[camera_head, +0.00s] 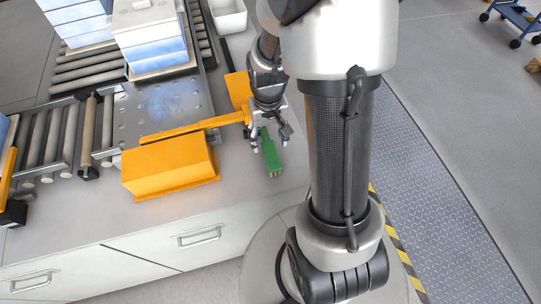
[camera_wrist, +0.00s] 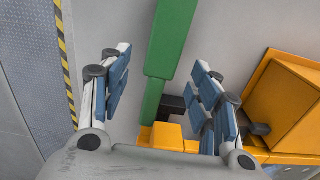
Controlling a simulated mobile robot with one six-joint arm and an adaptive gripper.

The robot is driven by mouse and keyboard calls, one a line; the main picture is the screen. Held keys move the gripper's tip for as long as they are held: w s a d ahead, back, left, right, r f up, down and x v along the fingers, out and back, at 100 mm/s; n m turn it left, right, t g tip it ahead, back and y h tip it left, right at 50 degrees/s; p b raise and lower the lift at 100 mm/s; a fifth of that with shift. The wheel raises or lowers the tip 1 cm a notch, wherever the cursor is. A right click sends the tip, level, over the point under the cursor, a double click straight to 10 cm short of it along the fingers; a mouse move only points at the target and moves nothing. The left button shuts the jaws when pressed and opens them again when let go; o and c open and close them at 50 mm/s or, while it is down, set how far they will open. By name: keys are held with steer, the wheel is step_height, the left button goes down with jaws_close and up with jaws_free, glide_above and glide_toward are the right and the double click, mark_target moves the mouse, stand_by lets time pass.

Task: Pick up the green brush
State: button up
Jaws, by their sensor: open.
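The green brush (camera_head: 271,156) lies on the grey worktop, to the right of an orange box, in the head view. In the wrist view the green brush (camera_wrist: 168,45) runs from the top edge down between my gripper's fingers, narrowing to a thinner part. My gripper (camera_head: 271,140) is open above the brush's upper end. In the wrist view my gripper (camera_wrist: 160,85) has one blue-padded finger on each side of the brush, with gaps on both sides. I cannot tell how far above the worktop the fingertips are.
The orange box (camera_head: 170,168) and an orange bar (camera_head: 195,127) stand left of my gripper. A roller conveyor (camera_head: 50,138) carries stacked blue-white blocks (camera_head: 155,42) further left. A white bin (camera_head: 228,15) stands at the back. The worktop in front of the brush is clear.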

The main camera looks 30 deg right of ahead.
mark_target(268, 145)
step_height(268, 145, down, 5)
steer(key=shift+f+b, duration=0.1)
steer(key=shift+b, duration=1.05)
steer(key=shift+c, duration=0.4)
steer(key=c, duration=1.1)
steer(key=shift+w+r, duration=0.1)
steer(key=shift+r, duration=0.1)
steer(key=shift+c, duration=0.2)
